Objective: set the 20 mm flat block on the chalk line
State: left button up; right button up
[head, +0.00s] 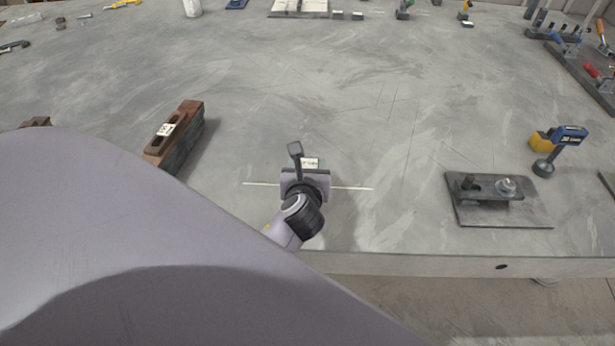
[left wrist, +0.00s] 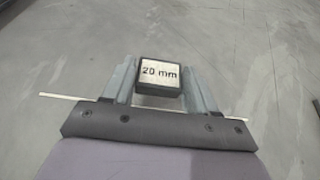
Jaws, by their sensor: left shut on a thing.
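The 20 mm flat block (left wrist: 158,73) is a small dark block with a pale label reading "20 mm" on top. My left gripper (left wrist: 154,82) has its two fingers on either side of the block and is shut on it. In the head view the label of the block (head: 311,163) shows just beyond my left gripper (head: 308,172). The chalk line (head: 353,188) is a thin white stroke on the grey table; the gripper covers its middle. Its left end also shows in the left wrist view (left wrist: 60,96). Whether the block touches the table is unclear. My right gripper is not in view.
A brown and dark labelled block (head: 175,135) stands to the left. A dark plate with a clamp fitting (head: 498,213) lies to the right, with a blue and yellow tool (head: 560,145) behind it. The table's front edge (head: 450,264) is close.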

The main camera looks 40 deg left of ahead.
pick_arm(q)
jog(key=shift+f+b, duration=0.3)
jog(key=shift+f, duration=1.1)
jog(key=shift+f, duration=0.1)
jog(key=o, duration=1.3)
jog(key=shift+f, duration=0.1)
jog(key=shift+r, duration=0.2)
